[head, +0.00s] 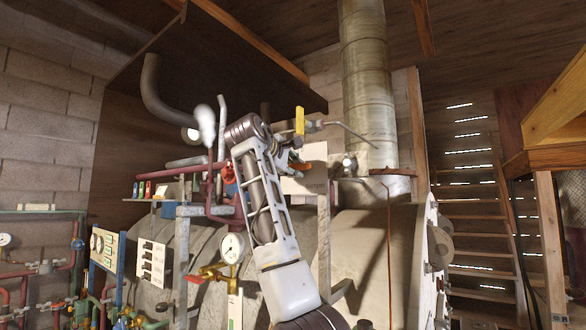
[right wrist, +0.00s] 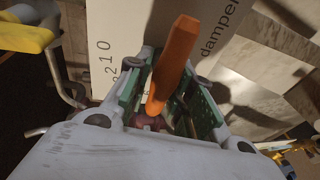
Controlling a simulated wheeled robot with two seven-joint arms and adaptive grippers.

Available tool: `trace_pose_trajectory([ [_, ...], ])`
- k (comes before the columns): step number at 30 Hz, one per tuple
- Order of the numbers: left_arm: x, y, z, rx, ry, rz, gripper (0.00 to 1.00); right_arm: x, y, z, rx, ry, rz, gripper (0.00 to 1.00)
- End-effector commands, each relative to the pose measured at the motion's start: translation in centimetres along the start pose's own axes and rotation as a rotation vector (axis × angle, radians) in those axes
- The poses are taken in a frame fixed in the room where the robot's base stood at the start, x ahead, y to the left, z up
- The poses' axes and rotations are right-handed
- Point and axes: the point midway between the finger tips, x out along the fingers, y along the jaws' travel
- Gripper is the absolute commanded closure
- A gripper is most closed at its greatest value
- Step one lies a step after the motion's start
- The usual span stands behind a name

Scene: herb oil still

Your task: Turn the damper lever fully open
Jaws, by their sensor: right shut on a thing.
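The damper lever has an orange handle (right wrist: 173,62), which stands between the green-padded fingers of my right gripper (right wrist: 166,98) in the right wrist view. My right gripper is shut on the handle. Behind it is a pale plate (right wrist: 125,38) marked "damper" with the digits 2, 1 and 0. In the head view my right arm reaches up the middle, and my right gripper (head: 287,161) is at the orange handle (head: 302,166), in front of the white plate (head: 305,184). The lever's pivot is mostly hidden by the gripper. My left gripper is not in view.
A yellow handle (head: 300,121) on a pipe is just above the gripper. A metal flue (head: 367,85) rises to the right. A dial gauge (head: 232,248) and red pipes are left of my arm. Wooden stairs (head: 484,220) stand at the right.

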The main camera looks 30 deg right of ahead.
Motion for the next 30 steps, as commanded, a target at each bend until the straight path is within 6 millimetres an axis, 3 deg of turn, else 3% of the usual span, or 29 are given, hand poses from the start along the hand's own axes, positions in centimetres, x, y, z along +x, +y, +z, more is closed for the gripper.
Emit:
trace_pose_trajectory([
  [1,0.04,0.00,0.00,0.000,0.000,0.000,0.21,0.26,-0.76,-0.28,-0.019,-0.005,-0.019,1.00],
  [16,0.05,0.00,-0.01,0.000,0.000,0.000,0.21,0.28,-0.87,-0.33,-0.046,-0.010,-0.024,1.00],
  [17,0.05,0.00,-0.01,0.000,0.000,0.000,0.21,0.29,-0.88,-0.33,-0.046,-0.010,-0.024,0.75],
  [21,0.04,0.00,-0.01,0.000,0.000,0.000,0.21,0.25,-0.76,-0.27,-0.044,-0.010,-0.021,0.58],
  [30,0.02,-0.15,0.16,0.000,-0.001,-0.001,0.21,0.11,-0.41,-0.10,-0.040,-0.010,-0.015,0.58],
])
